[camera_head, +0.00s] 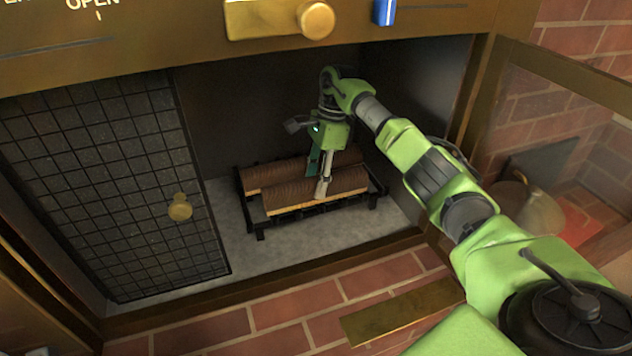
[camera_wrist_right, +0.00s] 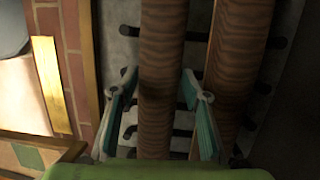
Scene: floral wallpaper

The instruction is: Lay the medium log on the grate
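Two brown logs lie side by side on the black grate (camera_head: 261,231) inside the fireplace. The front log (camera_head: 285,199) also shows in the wrist view (camera_wrist_right: 163,45), and so does the back log (camera_head: 272,177) (camera_wrist_right: 238,55). I cannot tell by size which is the medium log. My right gripper (camera_head: 322,188) is down at the front log. In the wrist view its fingers (camera_wrist_right: 163,95) stand open, one on each side of that log, with a small gap visible on both sides. My left gripper is not in view.
A black mesh screen (camera_head: 110,190) with a brass knob (camera_head: 180,207) covers the left of the opening. A glass door (camera_head: 560,110) with a brass frame stands open at right. A brick hearth edge (camera_head: 280,305) runs in front. Grey floor left of the grate is bare.

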